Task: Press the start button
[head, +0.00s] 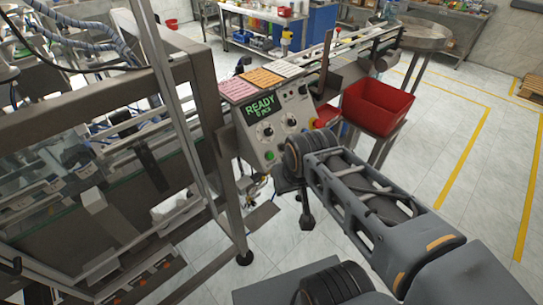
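A grey control box (262,128) stands at the middle of the head view. Its dark display (262,106) reads "READY" in green, with a smaller line below that seems to end in "pcs". A round green button (270,156), which looks like the start button, sits low on the box's front face. My arm comes in from the lower right, and its wrist is just right of the green button. My gripper (306,218) seems to be the dark part hanging below the wrist. Its fingers are too small and dark to tell whether they are open or shut.
Two knobs and a red button (314,123) are on the box's upper right part. A red bin (376,106) stands on a stand to the right, close to my arm. A metal machine frame (165,100) fills the left. Open floor lies at the right.

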